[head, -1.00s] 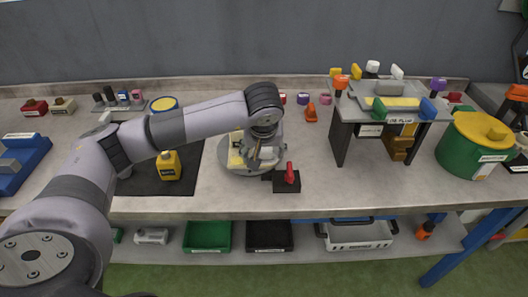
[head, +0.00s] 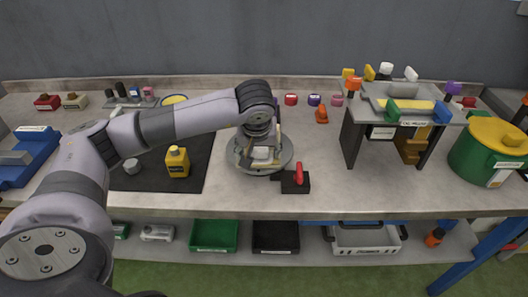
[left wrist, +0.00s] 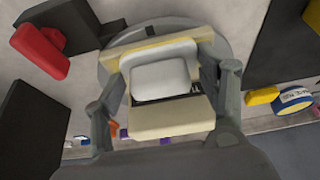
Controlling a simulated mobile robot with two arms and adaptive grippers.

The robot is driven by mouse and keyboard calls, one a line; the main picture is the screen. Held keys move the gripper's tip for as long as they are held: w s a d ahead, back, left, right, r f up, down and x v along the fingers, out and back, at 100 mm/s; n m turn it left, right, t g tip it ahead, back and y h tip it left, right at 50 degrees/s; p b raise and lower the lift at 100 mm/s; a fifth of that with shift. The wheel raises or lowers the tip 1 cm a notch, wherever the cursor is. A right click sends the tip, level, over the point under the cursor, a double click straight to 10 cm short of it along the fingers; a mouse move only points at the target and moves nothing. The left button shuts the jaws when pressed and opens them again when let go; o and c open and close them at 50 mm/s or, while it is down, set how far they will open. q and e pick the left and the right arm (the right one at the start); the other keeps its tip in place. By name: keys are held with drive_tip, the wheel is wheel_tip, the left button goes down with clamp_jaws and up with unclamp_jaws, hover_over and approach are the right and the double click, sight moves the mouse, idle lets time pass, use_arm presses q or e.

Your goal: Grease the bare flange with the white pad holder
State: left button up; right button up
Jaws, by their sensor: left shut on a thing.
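The grey round turntable (head: 287,166) stands on the bench, with cream-yellow flange strips on it; one yellowish strip (left wrist: 150,54) shows in the left wrist view. My left gripper (head: 258,150) points down over the turntable. It is shut on the white pad holder (left wrist: 160,72), which lies between the fingers and close to the strips. A cream block (left wrist: 165,118) lies nearer the wrist camera; I cannot tell whether it belongs to the holder. The fingers hide part of the flange, and contact between pad and flange is not clear. My right gripper is not in view.
A black block with a red handle (head: 298,174) sits just right of the turntable. A yellow bottle (head: 177,163) stands on the dark mat (head: 205,150) at left. A grey stand (head: 352,135) with coloured blocks and a green pot (head: 478,155) are at right.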

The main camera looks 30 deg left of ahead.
sight(259, 148)
use_arm(q)
drive_tip(key=shift+r+p, duration=2.3)
drive_tip(key=shift+r, duration=1.55)
